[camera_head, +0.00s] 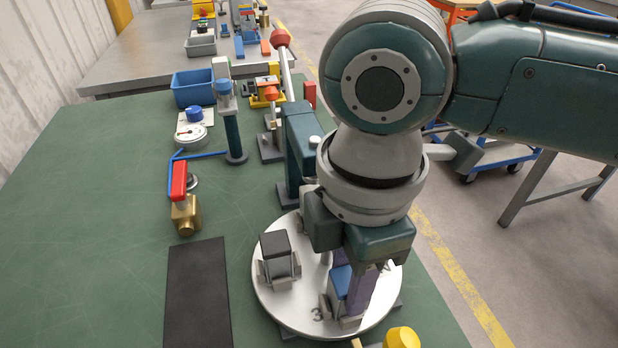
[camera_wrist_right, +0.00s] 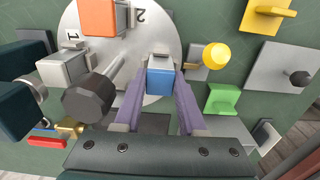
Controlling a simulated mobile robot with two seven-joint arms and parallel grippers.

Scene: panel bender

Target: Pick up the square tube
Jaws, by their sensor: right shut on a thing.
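The square tube (camera_head: 339,284), with a blue upper part, stands in a holder on the round silver turntable (camera_head: 268,304), by the number 3. My right gripper (camera_head: 352,291) comes down over it from above. In the right wrist view, the tube (camera_wrist_right: 160,82) sits between the two purple fingers, and the gripper (camera_wrist_right: 160,92) is shut on it. The tube's lower part is partly hidden, so I cannot tell if it is clear of its holder. My left gripper is not in view.
Another square block with a dark top (camera_head: 275,245) stands on the turntable to the left. A yellow knob (camera_head: 402,338) is close at the front right. A green post (camera_head: 298,150) stands behind. A black mat (camera_head: 198,295) and free green tabletop (camera_head: 85,240) lie left.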

